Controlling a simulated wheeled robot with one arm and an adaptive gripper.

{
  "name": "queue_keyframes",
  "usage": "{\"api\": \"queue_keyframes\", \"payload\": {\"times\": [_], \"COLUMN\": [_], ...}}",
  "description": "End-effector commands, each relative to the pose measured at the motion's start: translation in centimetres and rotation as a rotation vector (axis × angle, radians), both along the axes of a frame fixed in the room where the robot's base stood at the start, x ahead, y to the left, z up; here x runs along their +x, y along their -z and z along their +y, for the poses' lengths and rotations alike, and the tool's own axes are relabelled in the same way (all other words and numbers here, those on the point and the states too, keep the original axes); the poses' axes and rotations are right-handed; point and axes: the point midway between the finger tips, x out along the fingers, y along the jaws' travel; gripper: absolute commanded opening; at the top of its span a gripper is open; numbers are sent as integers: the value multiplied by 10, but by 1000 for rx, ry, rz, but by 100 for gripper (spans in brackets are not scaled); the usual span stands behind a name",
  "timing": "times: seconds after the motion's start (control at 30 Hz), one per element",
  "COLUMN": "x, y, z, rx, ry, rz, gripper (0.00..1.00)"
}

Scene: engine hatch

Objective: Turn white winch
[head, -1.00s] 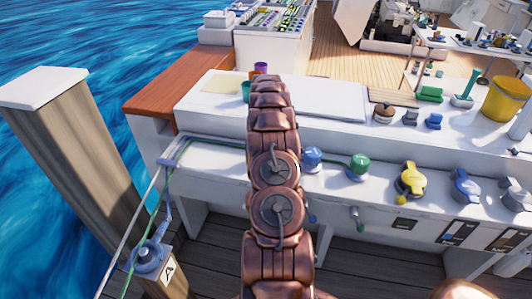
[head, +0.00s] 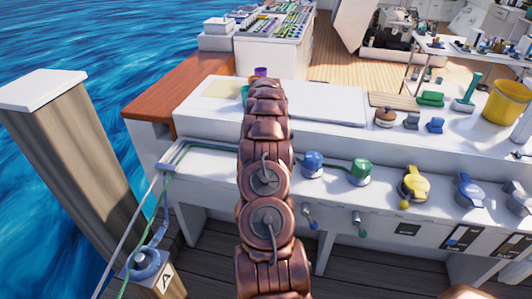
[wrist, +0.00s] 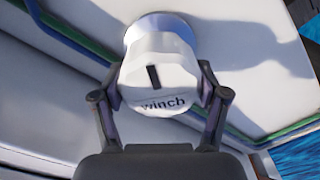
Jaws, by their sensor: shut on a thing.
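The white winch (wrist: 160,75) fills the middle of the wrist view. It is a white knob with a dark slot and the word "winch" on it, standing out from a white panel. My gripper (wrist: 160,92) has one dark finger on each side of it and is shut on it. In the head view, my copper-coloured arm stands in front of the white counter and hides the gripper and the white winch.
Blue (head: 313,163) and green (head: 360,170) winches stand right of my arm, with yellow (head: 414,184) and blue (head: 470,190) ones further right. A wooden post (head: 75,160) stands at left. Green and blue lines run along the counter's left end. A yellow bucket (head: 503,102) stands at right.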

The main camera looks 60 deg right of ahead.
Motion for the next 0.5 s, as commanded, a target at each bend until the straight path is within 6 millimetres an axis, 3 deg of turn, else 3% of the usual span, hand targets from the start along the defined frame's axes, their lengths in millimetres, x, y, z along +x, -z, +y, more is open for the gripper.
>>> {"api": "queue_keyframes", "payload": {"times": [0.03, 0.07, 0.1, 0.27, 0.5], "x": [0, 0, 0, 0, 0], "y": [2, 2, 2, 1, 0], "z": [2, 2, 2, 1, 0], "rx": [5, 5, 5, 3, 1], "ry": [0, 0, 0, 0, 0], "rz": [2, 2, 2, 1, 0], "gripper": [39, 76, 81, 97, 99]}}
